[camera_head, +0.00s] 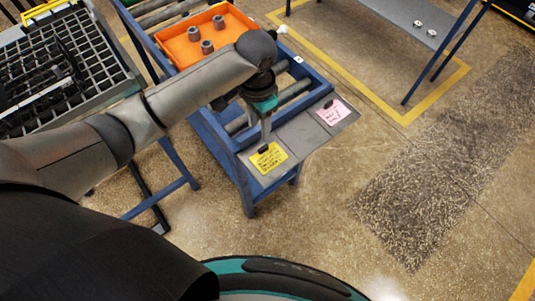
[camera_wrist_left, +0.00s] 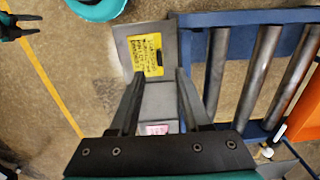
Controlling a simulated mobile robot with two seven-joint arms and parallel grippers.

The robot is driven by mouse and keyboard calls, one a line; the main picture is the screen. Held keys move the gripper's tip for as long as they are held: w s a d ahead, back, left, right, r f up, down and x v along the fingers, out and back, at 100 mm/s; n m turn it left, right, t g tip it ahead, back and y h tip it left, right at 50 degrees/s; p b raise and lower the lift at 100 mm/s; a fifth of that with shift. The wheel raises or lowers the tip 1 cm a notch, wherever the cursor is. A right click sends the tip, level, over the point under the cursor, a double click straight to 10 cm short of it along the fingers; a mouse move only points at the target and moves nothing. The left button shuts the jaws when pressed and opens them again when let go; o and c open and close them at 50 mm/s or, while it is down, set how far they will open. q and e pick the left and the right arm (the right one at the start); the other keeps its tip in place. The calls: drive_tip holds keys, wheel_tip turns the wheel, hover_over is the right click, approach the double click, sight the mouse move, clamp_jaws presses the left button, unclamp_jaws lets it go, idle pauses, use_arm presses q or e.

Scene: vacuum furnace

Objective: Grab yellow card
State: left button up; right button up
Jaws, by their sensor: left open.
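The yellow card (camera_head: 269,158), with dark writing, lies on a grey plate (camera_head: 300,147) at the near end of the blue roller cart. A small black clip sits at its top edge in the head view. In the left wrist view the yellow card (camera_wrist_left: 147,55) is just beyond my fingers. My left gripper (camera_head: 264,142) points down close to the card's top edge. In the left wrist view my left gripper (camera_wrist_left: 158,73) has its fingers apart with nothing between them. A dark gripper, seemingly my right one (camera_wrist_left: 18,27), shows small at the left edge.
A pink card (camera_head: 333,112) lies on the same plate, to the right. An orange tray (camera_head: 170,45) with several grey metal parts stands on the cart (camera_head: 215,135) behind. A grey crate rack (camera_head: 60,70) is at left.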

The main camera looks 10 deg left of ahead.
sight(261, 148)
use_arm(q)
drive_tip(key=f, duration=0.5)
drive_tip(key=f+b, duration=0.1)
drive_tip(key=f, duration=0.4)
drive_tip(key=shift+w+d, duration=0.1)
drive_tip(key=shift+d, duration=0.1)
drive_tip(key=shift+c, duration=0.3)
clamp_jaws()
